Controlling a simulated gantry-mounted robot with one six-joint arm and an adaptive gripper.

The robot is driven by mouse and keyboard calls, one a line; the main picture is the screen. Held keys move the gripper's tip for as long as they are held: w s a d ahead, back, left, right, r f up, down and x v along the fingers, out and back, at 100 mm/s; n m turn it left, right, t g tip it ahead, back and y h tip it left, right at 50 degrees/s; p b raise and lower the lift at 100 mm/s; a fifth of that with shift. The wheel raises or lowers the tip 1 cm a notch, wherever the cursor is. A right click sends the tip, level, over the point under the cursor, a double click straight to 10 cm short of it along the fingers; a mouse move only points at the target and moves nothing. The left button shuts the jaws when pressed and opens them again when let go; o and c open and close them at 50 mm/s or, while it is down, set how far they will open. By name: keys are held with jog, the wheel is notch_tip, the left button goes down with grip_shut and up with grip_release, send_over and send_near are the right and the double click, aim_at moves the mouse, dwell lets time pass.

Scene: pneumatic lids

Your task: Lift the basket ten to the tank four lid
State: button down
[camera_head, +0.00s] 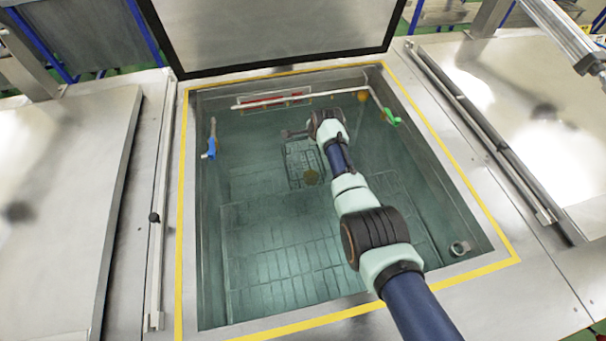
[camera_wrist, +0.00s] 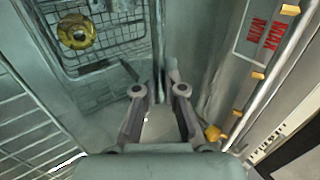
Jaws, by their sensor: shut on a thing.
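The basket (camera_head: 305,165) is a small dark wire-mesh basket inside the open tank, toward its back wall. In the wrist view the basket (camera_wrist: 115,35) is at the upper left, with a round yellow part (camera_wrist: 77,32) in it. My gripper (camera_wrist: 160,92) is at the basket's edge, shut on a thin upright part of it between the fingertips; the exact contact is hard to see. In the head view my gripper (camera_head: 292,133) is at the basket's far side, partly hidden by my wrist. The tank lid (camera_head: 270,35) stands raised behind the opening.
The tank has a yellow-edged rim (camera_head: 182,210). A larger wire rack (camera_head: 290,265) lies in its lower part. A pipe with a green end (camera_head: 391,117) and a blue fitting (camera_head: 210,148) are at the walls.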

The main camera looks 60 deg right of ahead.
notch_tip(320, 180, up, 34)
jog(key=p, duration=2.8)
jog(key=shift+f, duration=0.15)
